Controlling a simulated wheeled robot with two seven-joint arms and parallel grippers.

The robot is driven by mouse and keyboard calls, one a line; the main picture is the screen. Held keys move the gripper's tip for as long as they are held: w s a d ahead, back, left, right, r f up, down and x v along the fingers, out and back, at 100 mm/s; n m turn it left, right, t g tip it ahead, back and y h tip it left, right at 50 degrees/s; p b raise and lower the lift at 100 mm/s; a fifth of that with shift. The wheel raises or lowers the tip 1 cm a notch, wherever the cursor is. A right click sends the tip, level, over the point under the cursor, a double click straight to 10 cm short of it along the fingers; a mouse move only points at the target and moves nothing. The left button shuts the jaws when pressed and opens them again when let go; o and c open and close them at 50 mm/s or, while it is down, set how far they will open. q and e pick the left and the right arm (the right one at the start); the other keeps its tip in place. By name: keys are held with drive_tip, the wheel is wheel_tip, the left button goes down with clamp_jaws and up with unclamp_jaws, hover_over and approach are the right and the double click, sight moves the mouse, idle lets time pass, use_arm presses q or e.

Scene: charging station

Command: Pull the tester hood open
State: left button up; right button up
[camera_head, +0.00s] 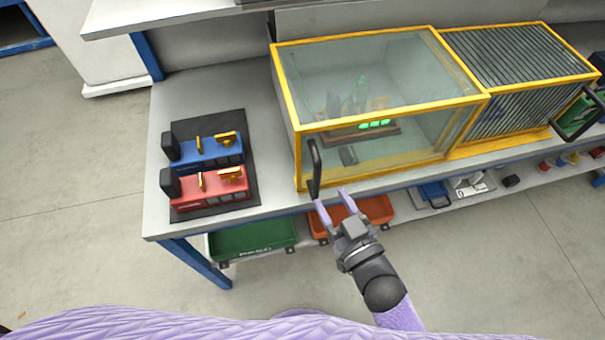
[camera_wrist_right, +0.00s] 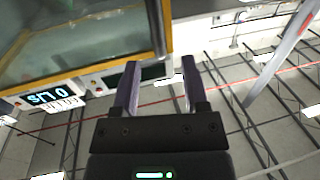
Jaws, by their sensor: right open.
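The tester hood (camera_head: 375,70) is a clear box with a yellow frame on the bench; it looks closed. A black bar handle (camera_head: 314,170) stands upright at its front left corner. Inside, behind the glass, sits a device with green lights (camera_head: 374,124). My right gripper (camera_head: 333,203) is open and empty, just in front of and below the handle, with its fingers pointing toward the bench edge. Contact with the handle does not show. My left gripper is not in view.
A slatted yellow-framed unit (camera_head: 515,55) with its own black handle (camera_head: 575,108) adjoins the hood on the right. Blue (camera_head: 208,152) and red (camera_head: 210,186) devices lie on a dark mat at left. Green (camera_head: 252,237) and orange (camera_head: 375,207) bins sit below the bench edge.

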sight(319, 177)
drive_tip(key=b+x, duration=0.1)
drive_tip(key=x, duration=0.6)
drive_tip(key=shift+w+f, duration=0.2)
drive_tip(key=shift+w, duration=0.1)
clamp_jaws()
idle(0.9)
